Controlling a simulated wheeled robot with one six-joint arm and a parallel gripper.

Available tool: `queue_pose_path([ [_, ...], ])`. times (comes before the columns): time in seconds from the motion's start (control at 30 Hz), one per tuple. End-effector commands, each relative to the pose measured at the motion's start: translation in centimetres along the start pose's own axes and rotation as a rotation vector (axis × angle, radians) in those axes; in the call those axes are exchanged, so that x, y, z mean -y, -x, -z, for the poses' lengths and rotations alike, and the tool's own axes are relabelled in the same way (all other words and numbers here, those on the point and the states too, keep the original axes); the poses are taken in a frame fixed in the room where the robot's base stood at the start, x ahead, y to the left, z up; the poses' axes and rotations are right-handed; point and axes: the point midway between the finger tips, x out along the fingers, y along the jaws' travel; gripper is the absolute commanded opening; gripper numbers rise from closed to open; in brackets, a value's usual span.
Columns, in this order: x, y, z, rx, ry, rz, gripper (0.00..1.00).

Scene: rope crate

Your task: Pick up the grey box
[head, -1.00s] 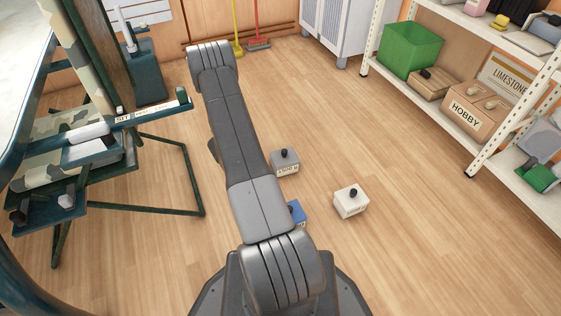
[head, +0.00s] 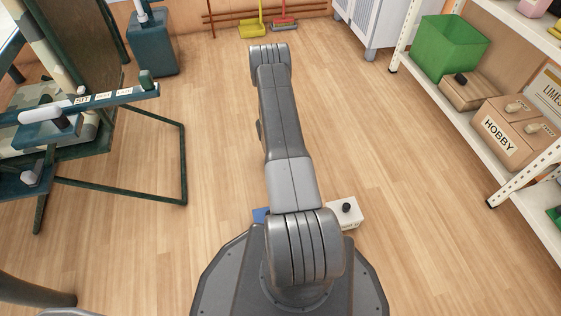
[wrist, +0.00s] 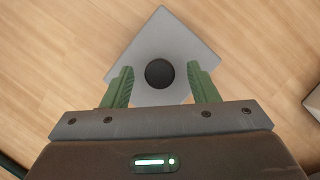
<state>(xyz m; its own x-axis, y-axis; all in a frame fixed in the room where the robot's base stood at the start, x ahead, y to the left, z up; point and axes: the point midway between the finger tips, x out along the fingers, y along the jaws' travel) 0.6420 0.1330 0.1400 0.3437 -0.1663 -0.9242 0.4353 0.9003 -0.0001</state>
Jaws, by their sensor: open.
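The grey box (wrist: 165,38) with a round dark knob (wrist: 159,73) on top shows in the wrist view, turned at an angle to my gripper. My gripper (wrist: 159,70) is open above it, its two green fingers on either side of the knob. No contact shows, and I cannot tell the height of the fingertips over the box. In the head view my arm hides the grey box and the gripper.
A white box (head: 345,213) and a mostly hidden blue box (head: 261,215) are on the floor close to my base. A dark green frame (head: 184,150) stands left. A white shelf unit (head: 462,128) stands right.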

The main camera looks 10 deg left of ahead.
Motion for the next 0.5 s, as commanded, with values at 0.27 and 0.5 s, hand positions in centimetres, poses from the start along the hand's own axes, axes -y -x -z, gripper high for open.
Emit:
queue_pose_path([
  [0.27, 0.00, -0.23, 0.00, 0.000, 0.001, 0.000, 0.50],
  [0.5, 0.00, -0.21, 0.00, 0.000, 0.001, 0.000, 0.03],
])
